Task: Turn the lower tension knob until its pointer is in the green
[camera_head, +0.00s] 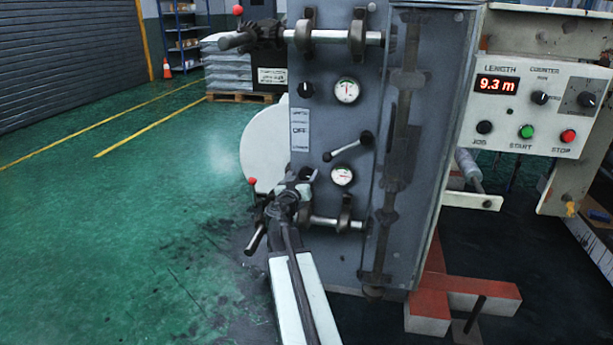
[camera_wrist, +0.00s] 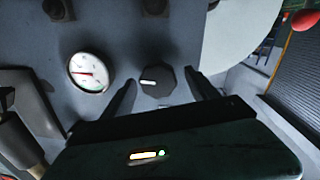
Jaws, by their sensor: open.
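The lower tension knob (camera_wrist: 157,82) is dark and many-sided with a white pointer mark. It shows in the wrist view between my open gripper's (camera_wrist: 163,94) two dark fingers, with a gap visible on each side. In the head view my gripper (camera_head: 300,184) is up against the panel and largely hides this knob. The lower gauge (camera_head: 343,176) is a round white dial beside the knob.
The upper knob (camera_head: 306,89) and upper gauge (camera_head: 347,91) sit above on the grey panel. A black lever (camera_head: 348,147) sticks out just above the lower gauge. Rollers cross above and below. A red ball handle (camera_head: 252,181) stands left of my gripper. Green floor at left is open.

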